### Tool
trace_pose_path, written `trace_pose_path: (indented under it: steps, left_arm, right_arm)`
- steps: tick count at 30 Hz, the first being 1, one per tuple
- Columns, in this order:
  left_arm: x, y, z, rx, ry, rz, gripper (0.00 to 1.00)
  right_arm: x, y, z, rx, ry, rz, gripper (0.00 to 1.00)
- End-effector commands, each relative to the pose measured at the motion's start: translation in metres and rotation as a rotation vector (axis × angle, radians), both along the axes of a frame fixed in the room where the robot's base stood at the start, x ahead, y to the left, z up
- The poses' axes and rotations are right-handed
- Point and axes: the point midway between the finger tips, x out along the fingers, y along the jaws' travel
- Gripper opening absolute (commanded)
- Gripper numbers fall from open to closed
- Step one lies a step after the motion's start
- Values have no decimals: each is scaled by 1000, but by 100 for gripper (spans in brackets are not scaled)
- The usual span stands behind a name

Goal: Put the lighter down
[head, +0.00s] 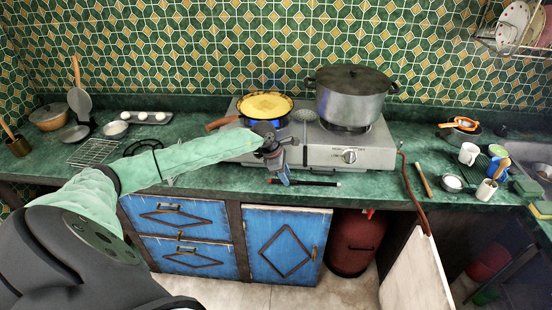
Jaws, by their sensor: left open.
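The lighter (316,183) is a thin dark stick with a red end at its left. It lies flat on the green counter (225,182) near the front edge, in front of the hotplate. My left gripper (284,178) is open just above the counter, beside the lighter's left part. I cannot tell whether a finger touches the lighter. The gas hotplate (372,157) stands behind, with a blue flame under the yellow-filled pan (266,105) on its left burner. My right gripper is not in view.
A large lidded pot (350,100) stands on the right burner. A wooden rolling pin (423,180), a red hose (408,190) and mugs (468,153) are to the right. A wire rack (94,151) and an egg tray (146,118) are at left. A red gas cylinder (354,245) stands below.

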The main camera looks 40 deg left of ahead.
Motion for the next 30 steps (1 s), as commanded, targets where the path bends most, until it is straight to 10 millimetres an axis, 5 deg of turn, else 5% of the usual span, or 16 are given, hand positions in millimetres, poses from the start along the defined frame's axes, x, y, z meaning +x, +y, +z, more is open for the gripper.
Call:
trace_pose_path:
  steps: [18, 30]
  left_arm:
    - [-19, 30, 83, 2, -2, -1, 43]
    - [-21, 34, 96, 0, 0, -1, 43]
  right_arm:
    - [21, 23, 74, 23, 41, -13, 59]
    - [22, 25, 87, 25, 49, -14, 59]
